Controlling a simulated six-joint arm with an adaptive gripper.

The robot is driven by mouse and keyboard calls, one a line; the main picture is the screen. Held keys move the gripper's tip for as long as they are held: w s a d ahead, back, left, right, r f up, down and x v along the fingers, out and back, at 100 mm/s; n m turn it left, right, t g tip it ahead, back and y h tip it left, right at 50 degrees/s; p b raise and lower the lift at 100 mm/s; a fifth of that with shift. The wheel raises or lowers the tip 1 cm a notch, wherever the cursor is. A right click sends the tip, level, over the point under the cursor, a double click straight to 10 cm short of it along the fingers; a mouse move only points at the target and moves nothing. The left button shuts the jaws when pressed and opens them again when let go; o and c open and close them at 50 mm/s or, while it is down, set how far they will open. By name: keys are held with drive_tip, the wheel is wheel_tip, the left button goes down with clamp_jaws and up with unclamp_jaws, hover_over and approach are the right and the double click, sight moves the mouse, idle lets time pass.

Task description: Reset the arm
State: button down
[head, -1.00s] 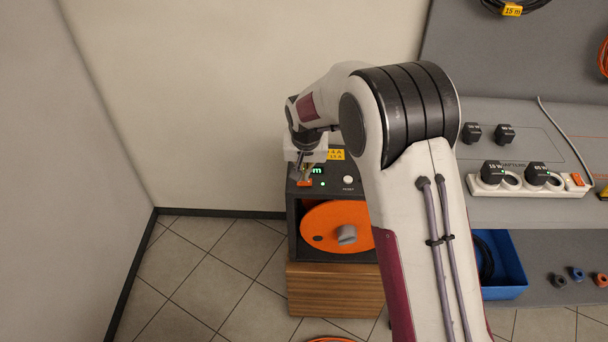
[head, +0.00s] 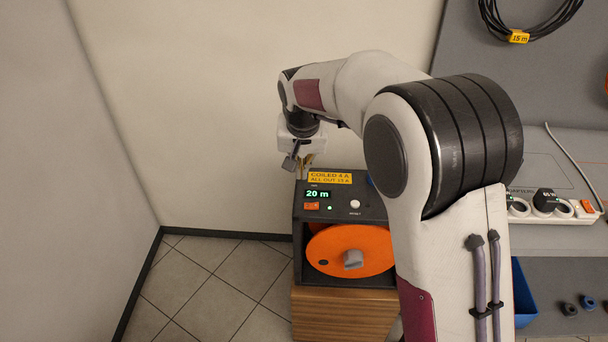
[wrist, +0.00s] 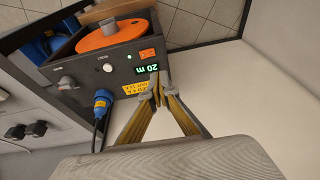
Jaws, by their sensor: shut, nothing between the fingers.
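My gripper (head: 301,168) is above the back left corner of a dark cable-reel box (head: 375,206), apart from it as far as I can tell. In the wrist view my gripper (wrist: 158,94) has its fingertips together with nothing between them. The box has an orange reel (head: 350,248) with a grey knob, a green display (head: 318,194) reading "20 m", an orange switch (head: 311,206) and a white button (head: 355,204). A yellow label (head: 330,178) is on its top.
The box stands on a wooden block (head: 345,313). A blue plug (wrist: 102,101) sits in the box in the wrist view. A bench with a white power strip (head: 560,214) is at right. Pale walls are close behind and left.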

drive_tip(key=shift+r, duration=0.15)
drive_tip(key=shift+s, duration=0.1)
idle(0.5)
drive_tip(key=s+d+r, duration=0.3)
drive_tip(key=s+d, duration=0.4)
drive_tip(key=s, duration=0.4)
drive_tip(key=s+d+r+t, duration=0.1)
drive_tip(key=s+d+r, duration=0.2)
drive_tip(key=s+d, duration=0.4)
drive_tip(key=s+d+r+t, duration=0.1)
drive_tip(key=s+d+r, duration=0.3)
drive_tip(key=s, duration=1.3)
drive_tip(key=shift+s+d+h, duration=0.2)
drive_tip(key=shift+d+h, duration=0.1)
drive_tip(key=shift+d, duration=1.65)
drive_tip(key=shift+r, duration=0.1)
